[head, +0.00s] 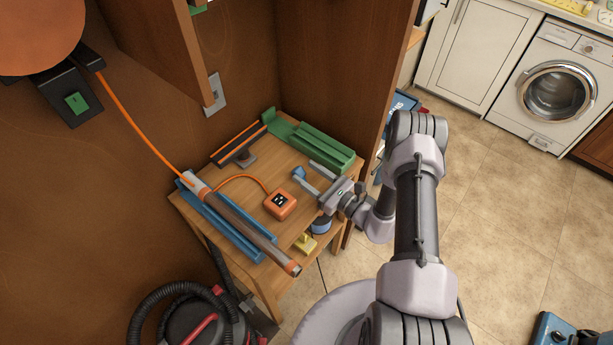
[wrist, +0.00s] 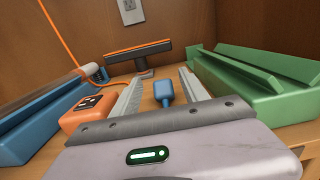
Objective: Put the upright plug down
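A small blue plug (head: 299,173) is at the fingertips of my gripper (head: 304,172), over the wooden table. In the wrist view the blue plug (wrist: 163,90) lies between the two fingers of my gripper (wrist: 162,77), with a visible gap on each side. The fingers are wide apart and do not appear to touch it. Its base and contact with the tabletop are hard to make out. My gripper reaches in low from the table's right side.
A wall outlet (head: 215,94) is behind. A vacuum cleaner (head: 205,320) stands in front.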

